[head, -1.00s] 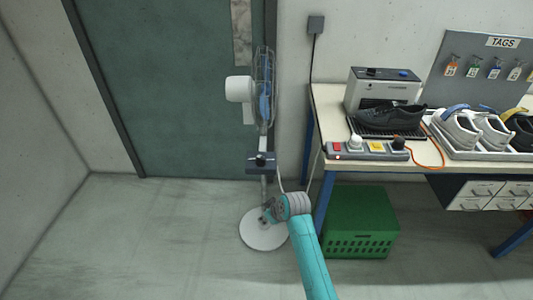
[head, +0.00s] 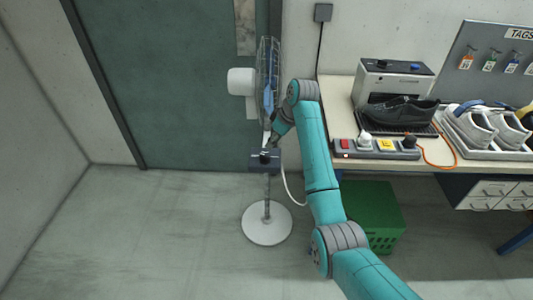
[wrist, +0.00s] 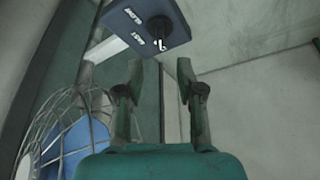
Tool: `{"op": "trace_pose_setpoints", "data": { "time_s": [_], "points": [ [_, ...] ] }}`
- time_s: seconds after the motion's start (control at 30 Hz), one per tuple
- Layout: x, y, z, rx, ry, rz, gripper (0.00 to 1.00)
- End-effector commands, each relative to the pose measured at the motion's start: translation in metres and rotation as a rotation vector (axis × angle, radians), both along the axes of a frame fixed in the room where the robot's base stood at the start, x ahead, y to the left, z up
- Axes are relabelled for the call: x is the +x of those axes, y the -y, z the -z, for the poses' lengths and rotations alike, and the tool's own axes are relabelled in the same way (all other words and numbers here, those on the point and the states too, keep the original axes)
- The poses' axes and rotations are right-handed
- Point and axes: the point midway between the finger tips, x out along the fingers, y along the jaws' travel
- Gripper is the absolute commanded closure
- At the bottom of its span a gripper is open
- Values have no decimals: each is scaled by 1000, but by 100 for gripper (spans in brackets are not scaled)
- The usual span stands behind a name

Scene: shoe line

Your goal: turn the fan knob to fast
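The pedestal fan (head: 266,85) stands on a white round base in front of the dark green door. Its dark blue control box (head: 264,160) sits on the pole below the fan head, with a dark knob (head: 264,153) on it. In the wrist view the box (wrist: 178,22) shows the labels SLOW and FAST, and the knob (wrist: 158,25) has a white mark near FAST. My gripper (wrist: 158,68) is open and empty, its two fingers pointing at the box with a gap before the knob. The fan's wire cage (wrist: 75,130) is at the lower left of the wrist view.
A white cable (head: 290,190) hangs from the fan's box. The floor at left is clear.

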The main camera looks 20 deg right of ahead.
Motion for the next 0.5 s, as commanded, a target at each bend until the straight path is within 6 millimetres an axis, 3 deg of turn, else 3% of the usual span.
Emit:
{"op": "trace_pose_setpoints", "data": {
  "time_s": [0.3,0.5],
  "points": [
    [15,-14,53,0,-2,1,62],
    [23,-21,75,-1,-1,0,62]
  ]
}}
